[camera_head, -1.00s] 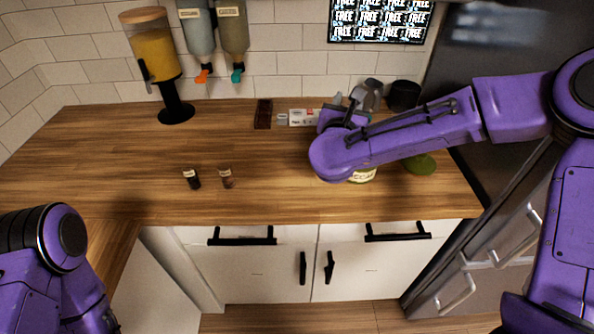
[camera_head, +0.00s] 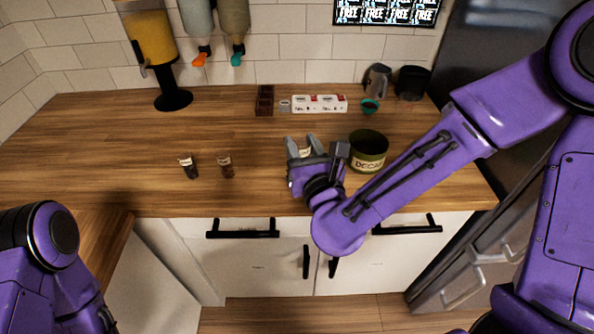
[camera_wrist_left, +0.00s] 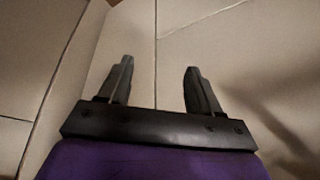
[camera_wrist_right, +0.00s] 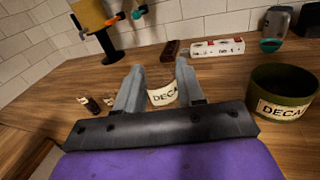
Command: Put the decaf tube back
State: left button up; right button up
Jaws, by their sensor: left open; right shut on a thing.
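My right gripper (camera_head: 306,147) is shut on the decaf tube (camera_wrist_right: 163,94), whose pale label reads "DECA" between the fingers in the right wrist view. The gripper is above the counter, left of an open dark green canister (camera_head: 369,147) with a DECAF label. The canister also shows at the right of the right wrist view (camera_wrist_right: 283,92), apart from the fingers. The tube's lower part is hidden by the gripper. My left gripper (camera_wrist_left: 160,82) is open and empty in the left wrist view, in front of pale panels.

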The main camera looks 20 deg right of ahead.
aim_at(304, 146)
jog(key=w, duration=0.1)
jog(key=w+f+p, duration=0.1)
jog(key=w+d+p, duration=0.1)
jog(key=w, duration=0.1)
jog(key=shift+f, duration=0.15)
jog(key=w+f, duration=0.1)
jog(key=f, duration=0.2)
jog(key=w+d+f+p, duration=0.1)
jog(key=w+f, duration=0.1)
jog(key=f, duration=0.1)
jog(key=w+f+p, duration=0.1)
jog(key=w+f, duration=0.1)
jog(key=f, duration=0.1)
jog(key=shift+d+f, duration=0.15)
jog(key=shift+f, duration=0.15)
jog(key=shift+f+b, duration=0.15)
jog(key=shift+b, duration=0.15)
jog(key=o, duration=1.1)
jog(key=shift+c, duration=0.2)
